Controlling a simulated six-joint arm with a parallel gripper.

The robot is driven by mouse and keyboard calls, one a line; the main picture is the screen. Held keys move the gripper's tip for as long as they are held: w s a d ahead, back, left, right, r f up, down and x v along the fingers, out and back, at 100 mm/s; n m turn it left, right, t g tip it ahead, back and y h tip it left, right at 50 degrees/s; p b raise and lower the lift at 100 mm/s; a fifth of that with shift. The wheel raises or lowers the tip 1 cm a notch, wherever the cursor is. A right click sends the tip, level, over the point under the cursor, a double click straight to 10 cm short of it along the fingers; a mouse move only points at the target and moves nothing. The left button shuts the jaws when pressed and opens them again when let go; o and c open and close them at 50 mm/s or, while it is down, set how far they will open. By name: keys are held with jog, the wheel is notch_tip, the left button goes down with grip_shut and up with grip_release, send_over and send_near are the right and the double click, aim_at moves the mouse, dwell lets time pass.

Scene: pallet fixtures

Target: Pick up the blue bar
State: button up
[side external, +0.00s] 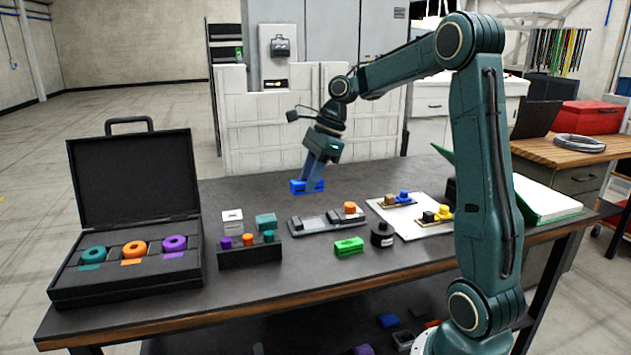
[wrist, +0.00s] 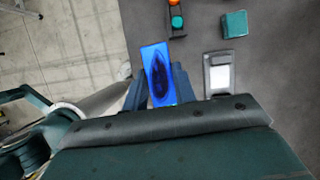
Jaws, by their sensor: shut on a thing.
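The blue bar (side external: 307,187) is between the fingers of my gripper (side external: 314,178) in the side external view. It is held above the table, towards the back edge. In the wrist view the blue bar (wrist: 158,74) sticks out past the fingertips of my gripper (wrist: 160,92), which are shut on it from both sides. Part of the bar is hidden by the fingers.
The dark table (side external: 250,300) holds an open black case (side external: 128,283) with coloured rings at left. A rack (side external: 250,256) with small pegs, a grey tray (side external: 305,226), a green block (side external: 349,246) and a white sheet (side external: 412,226) lie around the middle.

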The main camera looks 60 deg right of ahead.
jog(key=shift+r, duration=0.55)
jog(key=shift+w+d+f, duration=0.3)
jog(key=shift+d, duration=0.2)
send_over(312, 224)
jog(key=s+d, duration=0.1)
notch_tip(312, 224, down, 9)
jog(key=shift+d+f+m, duration=0.1)
jog(key=shift+f+m, duration=0.05)
jog(key=shift+m, duration=0.15)
jog(key=shift+f, duration=0.15)
jog(key=shift+f, duration=2.8)
jog(key=shift+f, duration=1.6)
